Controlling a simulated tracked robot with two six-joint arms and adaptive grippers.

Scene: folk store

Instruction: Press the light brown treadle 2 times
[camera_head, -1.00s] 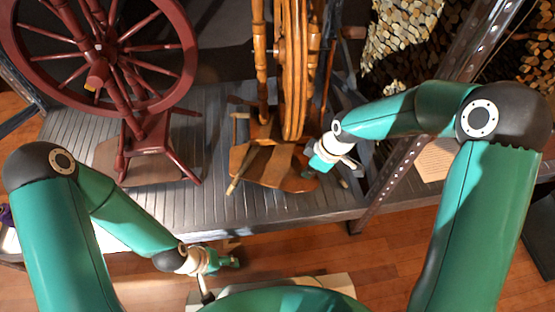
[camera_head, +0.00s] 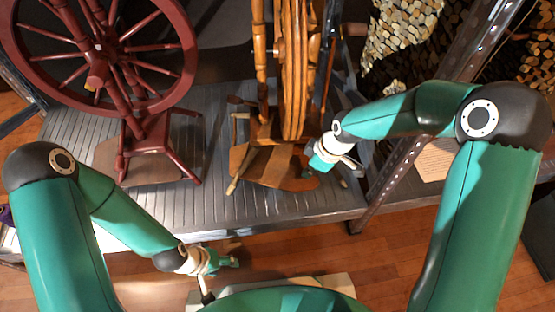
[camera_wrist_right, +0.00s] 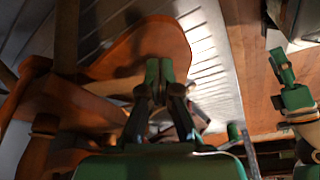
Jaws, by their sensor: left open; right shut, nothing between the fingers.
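The light brown treadle (camera_head: 272,168) is a flat board at the foot of the light brown spinning wheel (camera_head: 291,70). In the right wrist view a rounded orange-brown board (camera_wrist_right: 138,42) lies behind my fingertips. My right gripper (camera_head: 318,166) is shut and empty at the treadle's right edge. It also shows in the right wrist view (camera_wrist_right: 160,75), its fingertips overlapping the board. I cannot tell whether they touch it. My left gripper (camera_head: 232,262) is open and empty, low in front of the platform and away from the treadle.
The wheel stands on a grey slatted platform (camera_head: 200,205). A dark red spinning wheel (camera_head: 152,145) stands to the left. A perforated metal post (camera_head: 395,170) rises close to the right of my right gripper. Wooden floor (camera_head: 380,255) lies in front.

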